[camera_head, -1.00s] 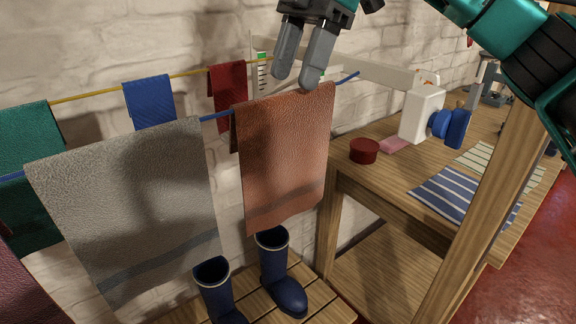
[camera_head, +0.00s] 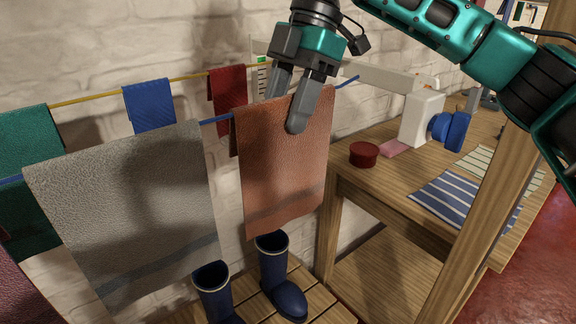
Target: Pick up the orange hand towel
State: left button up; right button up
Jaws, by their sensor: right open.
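The orange hand towel (camera_head: 284,180) hangs over the blue line in the middle of the head view, with a darker band near its lower edge. My right gripper (camera_head: 283,115) points down at the towel's top edge. It is open. One finger shows in front of the towel's upper part, and the other finger is partly hidden behind the towel's top. I cannot tell whether the fingers touch the cloth. My left gripper is not in view.
A grey towel (camera_head: 130,205) hangs left on the same blue line. Blue (camera_head: 149,104) and red (camera_head: 229,92) cloths hang on a yellow line behind. Blue boots (camera_head: 282,285) stand below. A wooden table (camera_head: 385,183) with a red tin (camera_head: 363,154) stands at right.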

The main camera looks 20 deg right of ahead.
jog(key=shift+f, duration=0.2)
jog(key=shift+c, duration=0.3)
grip_shut()
dwell(0.4)
